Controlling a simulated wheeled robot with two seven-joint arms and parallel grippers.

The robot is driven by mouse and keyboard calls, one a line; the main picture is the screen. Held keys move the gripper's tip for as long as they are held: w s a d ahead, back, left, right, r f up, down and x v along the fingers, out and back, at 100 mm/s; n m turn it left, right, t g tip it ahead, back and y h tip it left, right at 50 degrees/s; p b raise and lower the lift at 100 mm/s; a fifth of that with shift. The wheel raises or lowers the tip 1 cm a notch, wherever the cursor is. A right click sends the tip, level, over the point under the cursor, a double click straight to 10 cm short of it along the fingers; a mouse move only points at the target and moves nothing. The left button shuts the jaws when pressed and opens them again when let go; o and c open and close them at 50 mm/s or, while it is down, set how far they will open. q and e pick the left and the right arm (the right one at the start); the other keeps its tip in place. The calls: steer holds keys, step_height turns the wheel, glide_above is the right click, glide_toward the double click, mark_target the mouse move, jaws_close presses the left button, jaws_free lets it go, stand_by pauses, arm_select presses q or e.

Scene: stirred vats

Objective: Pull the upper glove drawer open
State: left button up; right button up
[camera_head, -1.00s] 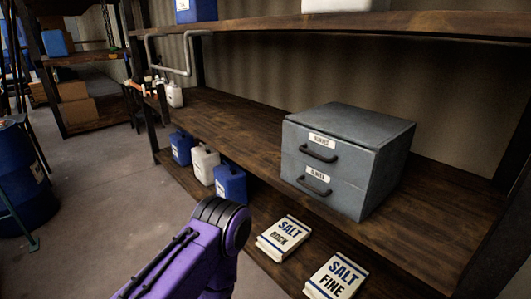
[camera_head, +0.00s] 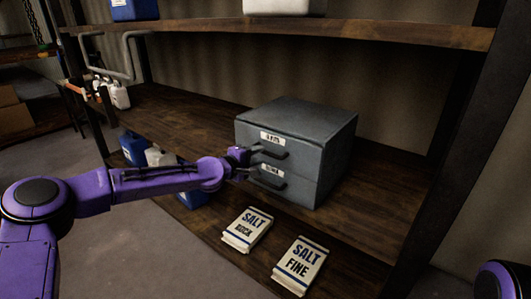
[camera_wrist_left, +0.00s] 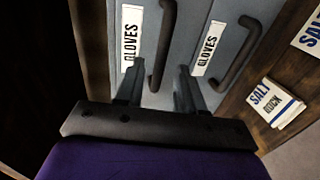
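The grey two-drawer cabinet (camera_head: 320,145) stands on the middle shelf. Both drawer fronts look closed. The upper drawer's dark handle (camera_head: 272,153) sits above the lower drawer's handle (camera_head: 270,181). In the left wrist view the picture is turned: the upper handle (camera_wrist_left: 165,42) is on the left, the lower handle (camera_wrist_left: 237,55) on the right, and both labels seem to read GLOVES. My left gripper (camera_head: 247,156) is at the left end of the upper handle. Its fingers (camera_wrist_left: 158,85) are open, with that handle's end appearing between them; contact cannot be told. My right gripper is out of view.
Bags of rock salt (camera_head: 247,229) and fine salt (camera_head: 301,265) lie on the lower shelf below the cabinet. Blue and white jugs stand partly behind my left arm. The upper shelf board (camera_head: 300,32) runs above the cabinet. The middle shelf is clear right of the cabinet.

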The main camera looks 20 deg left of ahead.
mark_target(265, 153)
arm_select(q)
steer(key=x, duration=0.5)
steer(key=shift+w+d+f, duration=0.1)
steer(key=shift+w, duration=0.1)
jaws_close()
